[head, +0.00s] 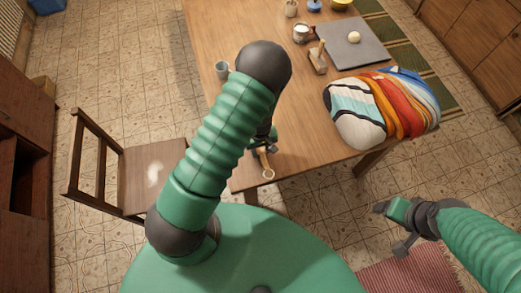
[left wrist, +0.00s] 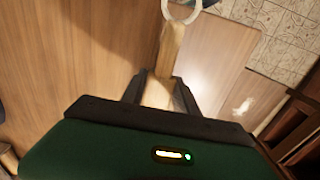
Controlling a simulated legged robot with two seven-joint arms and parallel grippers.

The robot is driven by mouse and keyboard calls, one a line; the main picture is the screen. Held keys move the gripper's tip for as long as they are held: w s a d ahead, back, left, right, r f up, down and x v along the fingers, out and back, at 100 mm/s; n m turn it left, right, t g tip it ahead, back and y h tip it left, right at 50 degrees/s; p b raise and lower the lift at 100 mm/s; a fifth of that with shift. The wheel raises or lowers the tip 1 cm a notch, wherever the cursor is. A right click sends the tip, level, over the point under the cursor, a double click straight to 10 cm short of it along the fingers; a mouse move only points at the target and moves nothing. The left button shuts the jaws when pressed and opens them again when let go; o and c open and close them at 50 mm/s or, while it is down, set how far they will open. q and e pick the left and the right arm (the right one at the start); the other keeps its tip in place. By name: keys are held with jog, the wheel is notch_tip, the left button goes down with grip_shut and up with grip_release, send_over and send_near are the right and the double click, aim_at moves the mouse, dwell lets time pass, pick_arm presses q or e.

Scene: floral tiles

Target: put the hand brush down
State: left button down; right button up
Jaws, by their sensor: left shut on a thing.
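The hand brush (head: 264,161) shows in the head view as a light wooden handle with a pale ring at its end, by the table's near left corner. My left gripper (head: 263,146) is shut on it, partly hidden behind my arm. In the left wrist view the wooden handle (left wrist: 171,48) lies between the two dark fingers (left wrist: 158,92), with the ring pointing away at the top. The brush's bristles are not clear in either view. Whether it touches the table top (head: 285,110) I cannot tell. My right gripper (head: 391,226) is off the table at lower right; its opening is unclear.
A striped cloth bundle (head: 382,108) fills the table's right near part. A wooden object (head: 318,60), a grey board (head: 353,43) and cups (head: 222,69) stand farther back.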

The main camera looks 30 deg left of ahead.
aim_at(262, 151)
pick_arm(q)
jog(key=shift+f, duration=0.7)
jog(key=shift+d+f, duration=0.1)
jog(key=shift+d, duration=0.25)
jog(key=c, duration=0.9)
grip_release()
jog(key=shift+a+f, duration=0.1)
jog(key=shift+a, duration=0.05)
notch_tip(262, 151, up, 12)
jog(key=shift+r, duration=0.1)
jog(key=s+d+r+m+t, duration=0.1)
jog(key=s+r+m, duration=0.1)
jog(key=r+m, duration=0.1)
jog(key=s+d+r+m, duration=0.2)
jog(key=r+m, duration=0.1)
jog(key=r, duration=0.2)
jog(key=s+d+r+m+t, duration=0.1)
jog(key=s+r+m, duration=0.2)
jog(key=r+m, duration=0.1)
jog(key=shift+d+r+t, duration=0.3)
jog(key=shift+d+r, duration=0.1)
